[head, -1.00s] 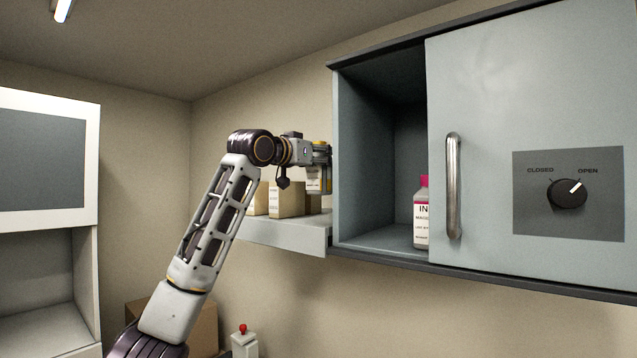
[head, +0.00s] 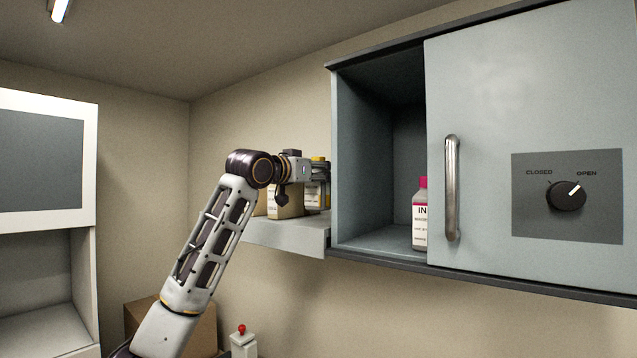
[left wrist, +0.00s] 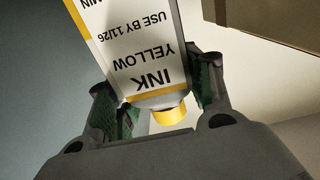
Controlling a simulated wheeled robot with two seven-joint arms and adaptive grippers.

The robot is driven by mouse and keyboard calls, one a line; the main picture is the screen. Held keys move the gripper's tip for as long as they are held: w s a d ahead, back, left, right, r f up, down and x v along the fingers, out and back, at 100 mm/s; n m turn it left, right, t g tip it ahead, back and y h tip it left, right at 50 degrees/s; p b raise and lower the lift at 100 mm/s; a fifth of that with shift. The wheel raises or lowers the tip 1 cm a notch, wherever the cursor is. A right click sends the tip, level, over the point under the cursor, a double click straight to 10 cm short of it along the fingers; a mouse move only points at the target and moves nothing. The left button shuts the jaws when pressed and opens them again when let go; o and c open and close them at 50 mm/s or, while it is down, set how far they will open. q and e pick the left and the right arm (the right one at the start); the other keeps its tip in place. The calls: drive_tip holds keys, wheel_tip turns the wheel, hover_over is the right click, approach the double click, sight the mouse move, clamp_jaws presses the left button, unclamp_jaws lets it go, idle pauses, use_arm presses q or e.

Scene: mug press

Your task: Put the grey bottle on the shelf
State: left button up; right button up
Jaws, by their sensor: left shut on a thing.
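The grey bottle (left wrist: 135,50) has a white label reading "INK YELLOW", yellow bands and a yellow cap. My left gripper (left wrist: 160,98) is shut on it, with one finger on each side near the cap end. In the head view the bottle (head: 313,196) is upright beside the cabinet's left side, partly hidden by my left gripper (head: 318,172). Its base is low over the pale shelf (head: 285,236); I cannot tell whether it touches. My right gripper is not in view.
Cardboard boxes (head: 285,204) stand on the shelf left of the bottle; one box (left wrist: 280,22) shows close by in the left wrist view. The grey cabinet (head: 360,160) bounds the shelf on the right. A pink-capped bottle (head: 420,215) stands inside it, beside the sliding door (head: 490,90).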

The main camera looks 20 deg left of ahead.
use_arm(q)
drive_tip(key=shift+f, duration=1.1)
drive_tip(key=shift+f, duration=0.2)
drive_tip(key=o, duration=1.4)
drive_tip(key=shift+r, duration=0.15)
drive_tip(key=shift+s+a, duration=0.2)
drive_tip(key=shift+s, duration=0.35)
drive_tip(key=shift+b+v, duration=2.15)
drive_tip(key=shift+v, duration=3.3)
